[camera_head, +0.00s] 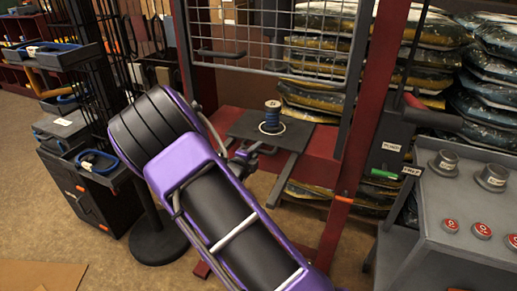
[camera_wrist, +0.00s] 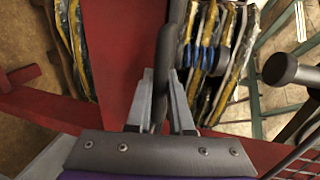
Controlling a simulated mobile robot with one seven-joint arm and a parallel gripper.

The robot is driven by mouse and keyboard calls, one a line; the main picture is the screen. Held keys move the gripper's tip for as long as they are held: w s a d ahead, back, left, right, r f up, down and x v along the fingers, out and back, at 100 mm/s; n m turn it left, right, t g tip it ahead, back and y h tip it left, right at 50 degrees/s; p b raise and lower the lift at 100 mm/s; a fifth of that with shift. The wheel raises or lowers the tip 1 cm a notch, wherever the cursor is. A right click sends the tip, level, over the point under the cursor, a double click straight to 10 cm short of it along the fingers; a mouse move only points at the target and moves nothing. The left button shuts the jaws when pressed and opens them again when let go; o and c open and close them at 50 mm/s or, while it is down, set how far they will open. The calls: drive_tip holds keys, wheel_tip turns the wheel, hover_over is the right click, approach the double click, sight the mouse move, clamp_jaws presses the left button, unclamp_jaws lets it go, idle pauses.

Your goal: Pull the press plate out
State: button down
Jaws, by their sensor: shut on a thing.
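The press plate (camera_head: 244,125) is a dark flat plate on the red press bed, with a blue spool (camera_head: 272,112) standing on it in a pale ring. A dark bar (camera_head: 287,178) reaches forward from the plate's front right. My gripper (camera_head: 262,149) is at the plate's front left edge, at the end of my purple arm. In the wrist view my gripper (camera_wrist: 164,115) has its two grey fingers closed on a dark upright bar (camera_wrist: 164,65), which appears to be the plate's handle. The head view hardly shows this grip.
A red post (camera_head: 355,150) stands right of the plate, and a wire mesh guard (camera_head: 275,35) hangs above it. A grey control console (camera_head: 450,215) with red buttons is at the right. Stacked bags (camera_head: 490,70) fill the back.

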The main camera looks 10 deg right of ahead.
drive_tip(key=f+b+v, duration=0.2)
drive_tip(key=f+v, duration=0.1)
drive_tip(key=v, duration=1.4)
drive_tip(key=shift+s+a+f, duration=0.2)
drive_tip(key=shift+s+a, duration=0.05)
drive_tip(key=shift+s, duration=0.15)
drive_tip(key=c, duration=0.8)
unclamp_jaws()
drive_tip(key=v, duration=1.7)
drive_tip(key=shift+s+r+p, duration=0.1)
drive_tip(key=shift+s+p, duration=0.1)
drive_tip(key=shift+p, duration=0.15)
drive_tip(key=shift+w, duration=0.15)
